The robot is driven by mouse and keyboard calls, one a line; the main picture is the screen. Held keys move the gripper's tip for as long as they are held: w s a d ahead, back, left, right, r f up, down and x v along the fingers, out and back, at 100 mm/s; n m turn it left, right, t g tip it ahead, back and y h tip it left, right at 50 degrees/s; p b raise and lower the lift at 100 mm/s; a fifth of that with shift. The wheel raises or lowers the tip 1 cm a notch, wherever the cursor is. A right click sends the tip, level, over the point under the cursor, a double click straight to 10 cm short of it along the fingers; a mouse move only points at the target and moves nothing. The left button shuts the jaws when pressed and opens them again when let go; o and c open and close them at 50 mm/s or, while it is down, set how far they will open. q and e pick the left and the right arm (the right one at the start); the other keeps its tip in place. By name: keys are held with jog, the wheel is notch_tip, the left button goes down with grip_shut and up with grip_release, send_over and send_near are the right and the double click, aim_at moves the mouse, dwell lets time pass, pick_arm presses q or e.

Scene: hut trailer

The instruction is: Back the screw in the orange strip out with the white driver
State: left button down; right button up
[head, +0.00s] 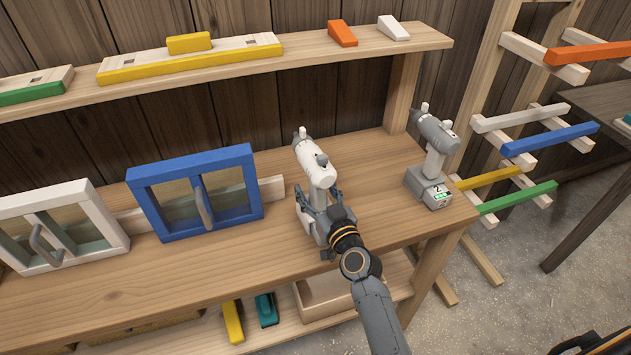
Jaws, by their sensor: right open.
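The white driver (316,165) stands upright on the wooden bench, its grey base partly hidden by my right gripper. My right gripper (320,206) is open, with its fingers around the driver's lower handle. I cannot tell whether they touch it. An orange strip (590,52) lies across the top pegs of the wooden rack at the right. No screw can be made out in it from here. My left gripper is not in view.
A grey driver (436,133) stands on the bench's right end. A blue-framed window (196,160) and a white-framed one (62,207) stand to the left. A shelf above holds an orange wedge (342,33).

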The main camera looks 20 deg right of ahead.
jog(key=shift+s, duration=0.1)
jog(key=shift+c, duration=0.4)
grip_shut()
jog(key=shift+r, duration=0.2)
